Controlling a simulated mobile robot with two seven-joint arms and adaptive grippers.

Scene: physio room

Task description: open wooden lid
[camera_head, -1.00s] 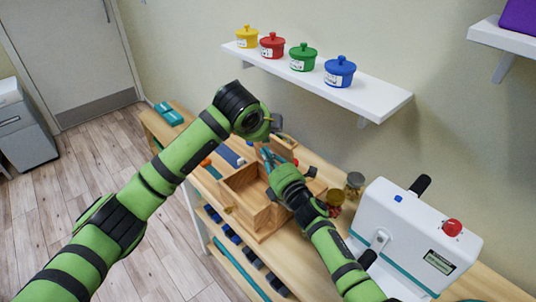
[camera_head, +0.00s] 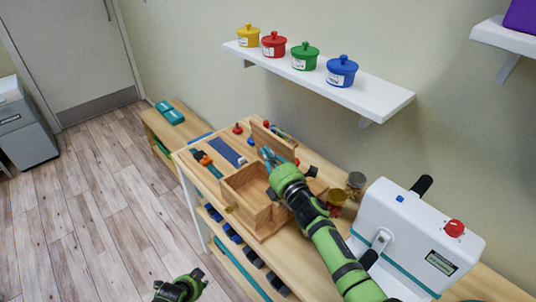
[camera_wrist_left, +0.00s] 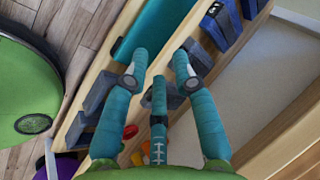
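The wooden box (camera_head: 232,192) sits on the wooden bench, with its top open and its inside showing. A wooden panel that looks like its lid (camera_head: 270,139) stands upright at the back of the box. My right gripper (camera_head: 270,157) reaches over the box from the right, its teal fingers close in front of the panel. Whether they touch it or are closed is unclear. My left gripper (camera_head: 178,285) is low at the bottom edge, away from the box. In the left wrist view, its teal fingers (camera_wrist_left: 158,75) are spread, with nothing between them.
A white machine (camera_head: 415,235) with a red knob stands right of the box. Small jars (camera_head: 355,184) stand between them. A wall shelf (camera_head: 375,98) with several coloured pots is above. Dark blocks (camera_head: 250,256) lie on the lower shelf. The floor at left is clear.

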